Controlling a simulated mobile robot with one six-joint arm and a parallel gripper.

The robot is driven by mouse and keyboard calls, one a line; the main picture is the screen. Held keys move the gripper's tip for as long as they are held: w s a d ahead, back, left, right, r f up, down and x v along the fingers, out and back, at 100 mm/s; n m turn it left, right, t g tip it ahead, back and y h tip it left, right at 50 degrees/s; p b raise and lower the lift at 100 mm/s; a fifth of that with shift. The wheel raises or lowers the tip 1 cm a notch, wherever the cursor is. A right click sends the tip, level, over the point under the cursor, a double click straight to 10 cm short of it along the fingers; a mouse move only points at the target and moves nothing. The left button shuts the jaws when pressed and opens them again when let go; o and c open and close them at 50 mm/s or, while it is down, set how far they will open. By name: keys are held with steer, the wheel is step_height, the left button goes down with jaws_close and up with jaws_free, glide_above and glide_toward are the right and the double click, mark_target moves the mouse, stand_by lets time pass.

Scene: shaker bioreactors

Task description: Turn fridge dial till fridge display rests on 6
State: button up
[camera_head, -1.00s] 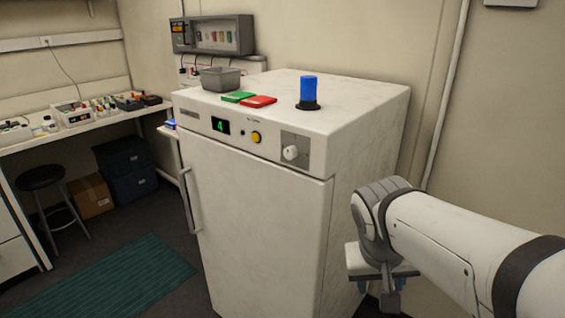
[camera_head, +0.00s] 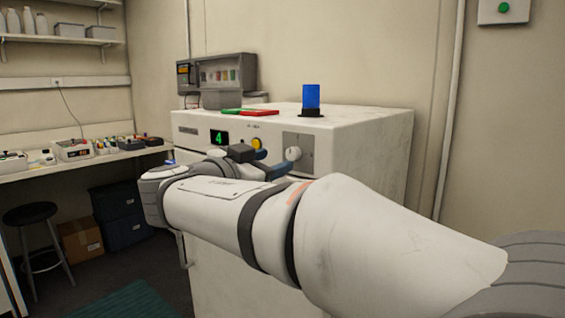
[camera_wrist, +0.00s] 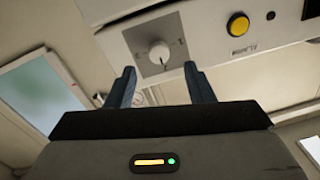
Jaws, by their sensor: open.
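The white fridge (camera_head: 365,160) stands ahead. Its display (camera_head: 219,137) shows a green 4. The fridge dial (camera_head: 293,153) is a white round knob on a grey plate at the right of the front panel. In the wrist view the dial (camera_wrist: 159,53) lies ahead of and between my two blue fingertips, with its plate tilted in the picture. My gripper (camera_head: 270,165) is open and empty, in front of the panel just left of the dial in the head view. The fingers appear apart from the knob; the exact gap is hard to tell.
A yellow button (camera_head: 258,144) is left of the dial. My arm hides much of the fridge door.

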mark_target(290, 155)
steer(key=x, duration=0.5)
steer(key=shift+w+d, duration=0.25)
steer(key=shift+c, duration=0.6)
